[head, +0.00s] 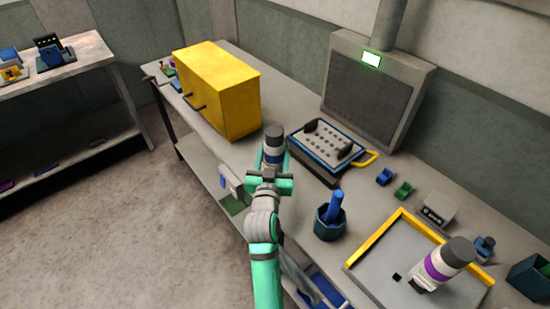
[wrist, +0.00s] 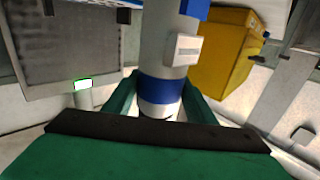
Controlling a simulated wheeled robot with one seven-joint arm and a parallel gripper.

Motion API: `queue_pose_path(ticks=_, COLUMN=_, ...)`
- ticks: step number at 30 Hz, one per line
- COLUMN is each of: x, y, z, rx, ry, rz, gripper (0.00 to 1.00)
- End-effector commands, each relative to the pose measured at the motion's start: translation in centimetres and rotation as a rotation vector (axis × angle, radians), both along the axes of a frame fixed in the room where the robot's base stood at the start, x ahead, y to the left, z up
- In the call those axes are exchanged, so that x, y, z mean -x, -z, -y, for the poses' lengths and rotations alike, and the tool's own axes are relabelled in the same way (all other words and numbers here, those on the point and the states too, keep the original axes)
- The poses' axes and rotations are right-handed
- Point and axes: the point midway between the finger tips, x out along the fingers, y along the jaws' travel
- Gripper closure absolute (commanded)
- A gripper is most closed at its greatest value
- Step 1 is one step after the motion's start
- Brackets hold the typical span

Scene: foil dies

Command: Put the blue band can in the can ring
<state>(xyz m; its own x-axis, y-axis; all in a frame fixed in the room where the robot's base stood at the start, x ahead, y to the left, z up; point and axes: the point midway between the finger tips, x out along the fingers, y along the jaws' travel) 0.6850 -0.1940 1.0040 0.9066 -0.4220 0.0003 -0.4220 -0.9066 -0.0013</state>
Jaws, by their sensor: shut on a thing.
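The blue band can (head: 273,137) is a pale cylinder with a dark cap and a blue band. My gripper (head: 271,165) is shut around it, above the bench near its front edge, between the yellow cabinet and the black-and-blue case. In the wrist view the can (wrist: 162,60) stands between the green fingers of my gripper (wrist: 160,96), with its blue band low between them and a small pale block on its side. My gripper hides part of the can in the head view. I cannot tell for certain which thing is the can ring.
The yellow cabinet (head: 232,95) stands beyond the can. The case (head: 326,150) with a yellow handle lies to its right. A dark cup (head: 329,228) holds a blue object. A yellow-edged tray (head: 365,265) carries a purple band can (head: 445,262). A grey hood (head: 378,95) stands behind.

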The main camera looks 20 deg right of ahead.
Motion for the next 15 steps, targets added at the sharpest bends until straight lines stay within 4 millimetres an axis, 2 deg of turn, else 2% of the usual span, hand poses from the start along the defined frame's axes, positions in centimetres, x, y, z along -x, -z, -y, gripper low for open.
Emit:
queue_pose_path(ticks=3, x=0.1, y=1.8, z=-0.2, rx=0.001, ry=-0.001, rz=-0.002, gripper=1.00)
queue_pose_path(ticks=6, x=0.1, y=2.5, z=-0.1, rx=0.001, ry=0.000, rz=0.000, gripper=1.00)
queue_pose_path(ticks=15, x=0.2, y=2.6, z=0.3, rx=0.002, ry=0.005, rz=0.002, gripper=1.00)
